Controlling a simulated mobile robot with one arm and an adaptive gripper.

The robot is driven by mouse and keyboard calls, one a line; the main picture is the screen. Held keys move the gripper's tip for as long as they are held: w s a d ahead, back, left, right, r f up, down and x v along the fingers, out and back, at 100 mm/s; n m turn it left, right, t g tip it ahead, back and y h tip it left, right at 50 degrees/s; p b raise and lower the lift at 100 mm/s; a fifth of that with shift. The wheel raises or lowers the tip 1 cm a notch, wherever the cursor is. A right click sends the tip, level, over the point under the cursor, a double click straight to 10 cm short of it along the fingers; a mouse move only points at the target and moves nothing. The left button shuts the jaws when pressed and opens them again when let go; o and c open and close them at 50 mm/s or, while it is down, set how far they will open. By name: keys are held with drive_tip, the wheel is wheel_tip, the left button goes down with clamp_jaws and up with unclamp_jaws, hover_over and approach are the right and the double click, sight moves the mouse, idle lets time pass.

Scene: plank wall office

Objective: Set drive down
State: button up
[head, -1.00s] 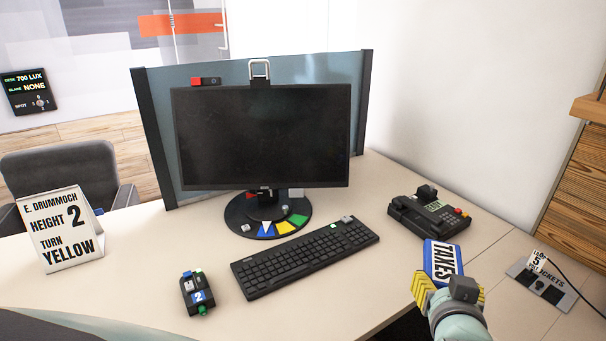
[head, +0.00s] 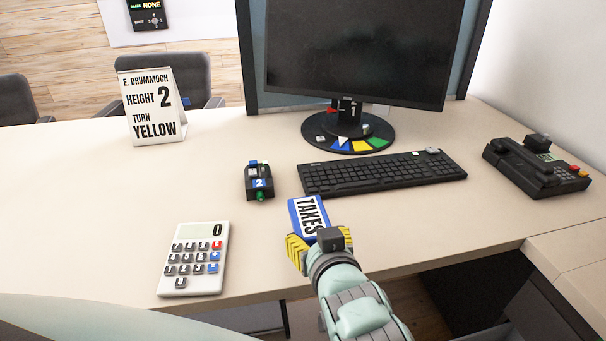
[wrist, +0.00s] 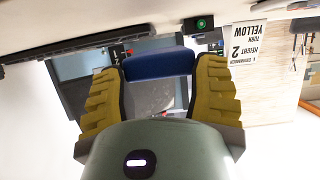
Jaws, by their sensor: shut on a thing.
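The drive is a blue block with a white label reading TAXES (head: 309,214). My gripper (head: 318,244) is shut on it, with yellow ridged fingers on either side. In the head view it shows over the front part of the desk (head: 100,215), just in front of the keyboard. In the wrist view the blue drive (wrist: 160,64) spans between the two yellow fingers (wrist: 160,85). I cannot tell exactly how high it is above the desk top.
A calculator (head: 196,258) lies at front left, and a small black device marked 2 (head: 258,181) stands behind it. The keyboard (head: 385,173), monitor (head: 355,50) and phone (head: 535,165) are behind and right. A sign (head: 152,105) stands at back left. The left desk is clear.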

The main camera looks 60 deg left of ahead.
sight(379, 230)
drive_tip(key=w, duration=0.4)
drive_tip(key=shift+d+f, duration=0.1)
drive_tip(key=shift+d, duration=0.15)
drive_tip(key=shift+w+b, duration=0.3)
drive_tip(key=shift+w, duration=0.1)
drive_tip(key=shift+c, duration=0.5)
drive_tip(key=w, duration=0.3)
drive_tip(key=w+d+p, duration=0.1)
drive_tip(key=w, duration=0.3)
drive_tip(key=w+f+p, duration=0.1)
drive_tip(key=w, duration=0.2)
drive_tip(key=shift+w+d+f, duration=0.1)
drive_tip(key=shift+w+d, duration=0.2)
drive_tip(key=shift+w, duration=0.05)
clamp_jaws()
drive_tip(key=shift+s+a+f, duration=0.1)
drive_tip(key=shift+f, duration=1.6)
drive_tip(key=shift+f, duration=0.15)
drive_tip(key=shift+f+b, duration=0.3)
drive_tip(key=shift+b, duration=0.3)
drive_tip(key=shift+d+f, duration=0.2)
drive_tip(key=shift+f, duration=0.1)
